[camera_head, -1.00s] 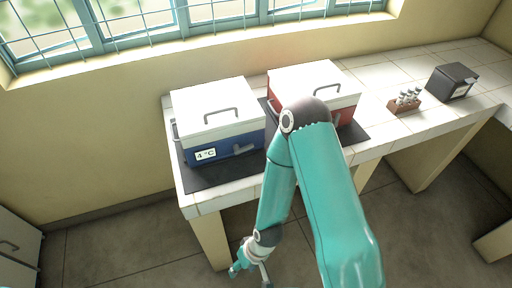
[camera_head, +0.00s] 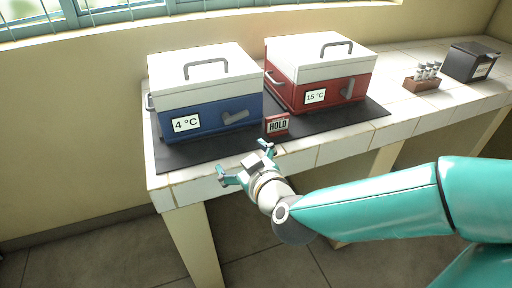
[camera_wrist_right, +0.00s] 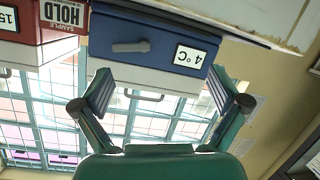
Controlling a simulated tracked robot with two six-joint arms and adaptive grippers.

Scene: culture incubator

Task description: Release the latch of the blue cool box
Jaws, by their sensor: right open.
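The blue cool box (camera_head: 207,113) stands on a black mat at the left of the counter. It has a white lid (camera_head: 202,72) with a grey handle, a "4 °C" label and a grey latch (camera_head: 235,117) on its front. The lid is shut. My right gripper (camera_head: 246,159) is open and empty in front of the box, below the latch and apart from it. In the right wrist view the picture is upside down; the latch (camera_wrist_right: 131,46) shows between and beyond the open fingers (camera_wrist_right: 165,95). My left gripper is not in view.
A red cool box (camera_head: 318,82) labelled "15 °C" stands to the right on the same mat (camera_head: 345,120). A small red "HOLD" sign (camera_head: 277,125) stands between the boxes near the front. A vial rack (camera_head: 422,82) and a dark box (camera_head: 470,62) are farther right.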

